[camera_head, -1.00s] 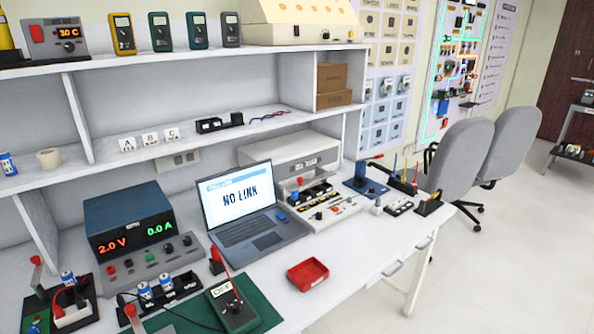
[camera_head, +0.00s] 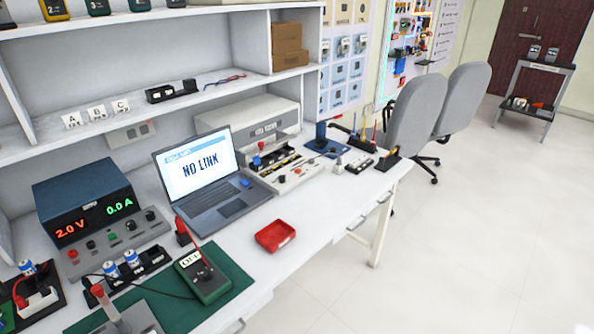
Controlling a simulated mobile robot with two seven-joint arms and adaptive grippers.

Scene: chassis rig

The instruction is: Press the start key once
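No key that I can read as a start key shows; labels on the small controls are too small to read. The open laptop (camera_head: 193,172) stands on the bench with "NO LINK" on its screen and a small blue piece (camera_head: 245,183) at its keyboard's right edge. A white rig with small knobs and buttons (camera_head: 285,175) stands right of the laptop. The power supply (camera_head: 85,205) at left reads 2.0 V and 0.0 A, with knobs on its front ledge. Neither of my grippers is in view.
A red tray (camera_head: 275,236) lies near the bench's front edge. A green meter (camera_head: 203,277) lies on a green mat (camera_head: 235,290), with battery holders and red-handled switches at left. Grey chairs (camera_head: 417,110) stand beyond the bench. The floor at right is clear.

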